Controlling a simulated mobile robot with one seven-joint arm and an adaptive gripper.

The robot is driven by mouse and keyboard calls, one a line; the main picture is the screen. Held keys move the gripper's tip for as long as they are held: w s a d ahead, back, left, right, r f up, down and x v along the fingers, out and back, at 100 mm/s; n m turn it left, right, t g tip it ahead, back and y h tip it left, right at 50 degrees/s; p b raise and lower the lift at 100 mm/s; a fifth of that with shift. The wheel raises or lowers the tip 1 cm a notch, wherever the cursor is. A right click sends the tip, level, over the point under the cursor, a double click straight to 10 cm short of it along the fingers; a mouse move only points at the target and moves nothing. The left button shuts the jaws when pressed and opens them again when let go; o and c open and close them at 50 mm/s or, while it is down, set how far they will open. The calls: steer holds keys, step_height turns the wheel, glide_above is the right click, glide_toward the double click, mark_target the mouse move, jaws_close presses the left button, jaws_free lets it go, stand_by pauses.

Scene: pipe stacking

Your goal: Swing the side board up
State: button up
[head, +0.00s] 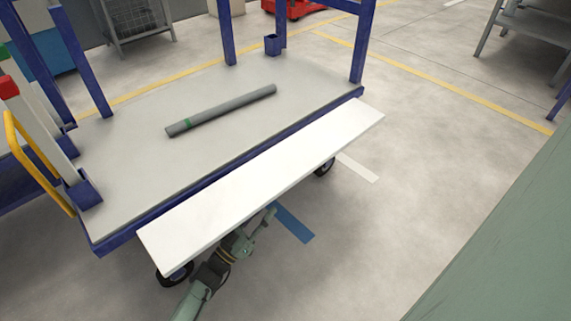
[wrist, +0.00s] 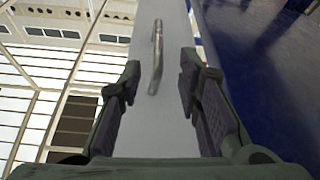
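The white side board (head: 262,185) sticks out along the near long side of the cart, roughly level. My gripper (head: 262,222) is below its outer edge, partly hidden by the board. In the wrist view the board's underside (wrist: 168,120) shows as a grey strip with a metal bar handle (wrist: 155,62). My gripper (wrist: 159,72) is open there, its fingers on either side of the board, with the handle ahead and between them. No grip on the handle shows. Contact with the board cannot be told.
The cart deck (head: 120,170) has blue posts (head: 363,45) and carries a grey pipe (head: 225,110) with a green band. A yellow handle (head: 35,160) stands at the left end. Open floor (head: 420,160) lies to the right. A blue floor mark (head: 293,223) is beside my gripper.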

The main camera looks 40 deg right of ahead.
mark_target(284, 170)
steer(key=x, duration=1)
steer(key=shift+d+r, duration=0.15)
steer(key=shift+d, duration=0.05)
jaws_close()
stand_by(0.5)
